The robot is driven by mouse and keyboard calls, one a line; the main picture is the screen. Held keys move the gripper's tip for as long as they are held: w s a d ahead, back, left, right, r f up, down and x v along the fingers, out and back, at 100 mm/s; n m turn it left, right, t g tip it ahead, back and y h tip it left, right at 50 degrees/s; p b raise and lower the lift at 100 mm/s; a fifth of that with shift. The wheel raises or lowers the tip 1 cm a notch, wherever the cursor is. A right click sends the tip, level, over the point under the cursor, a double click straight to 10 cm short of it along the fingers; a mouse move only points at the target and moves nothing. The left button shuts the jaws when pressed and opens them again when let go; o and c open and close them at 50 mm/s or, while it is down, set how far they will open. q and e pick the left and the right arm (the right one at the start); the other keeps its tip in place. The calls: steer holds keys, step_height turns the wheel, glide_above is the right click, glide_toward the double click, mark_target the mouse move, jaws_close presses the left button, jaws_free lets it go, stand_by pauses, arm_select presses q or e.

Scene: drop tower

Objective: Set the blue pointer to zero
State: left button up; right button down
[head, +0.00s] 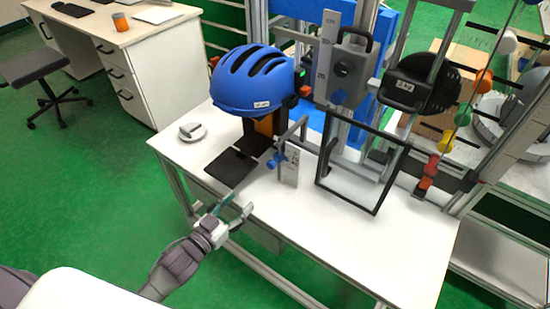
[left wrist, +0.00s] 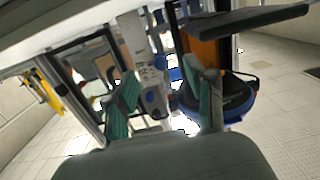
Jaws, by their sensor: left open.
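The blue pointer (head: 276,160) sits beside a small white upright scale plate (head: 290,168) on the white table, under the front of the drop tower. Its reading is too small to make out. In the left wrist view, which is turned over, a blue part that looks like the pointer (left wrist: 152,97) shows between my fingers. My left gripper (head: 234,209) is open and empty at the table's front edge, nearer to me than the pointer and apart from it. In the left wrist view its two teal-padded fingers (left wrist: 163,88) stand wide apart. My right gripper is not in view.
A blue helmet (head: 252,80) sits on the tower left of the scale. A black-framed clear panel (head: 355,175) stands right of it. Black plates (head: 238,164) and a grey round piece (head: 192,132) lie at left. The table's front right (head: 370,250) is clear.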

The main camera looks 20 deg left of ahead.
mark_target(269, 167)
arm_select(q)
steer(key=shift+t+h, duration=0.3)
steer(key=shift+h, duration=0.1)
steer(key=r+x, duration=0.1)
steer(key=x, duration=0.3)
steer(key=r+x, duration=0.1)
steer(key=x, duration=0.7)
steer(key=shift+w+d+r+p, duration=0.3)
steer(key=shift+d+r+p, duration=0.05)
steer(key=shift+r, duration=0.05)
steer(key=shift+x, duration=0.75)
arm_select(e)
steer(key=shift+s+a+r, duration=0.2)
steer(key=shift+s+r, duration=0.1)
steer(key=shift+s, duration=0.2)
arm_select(q)
steer(key=shift+c, duration=0.3)
jaws_close()
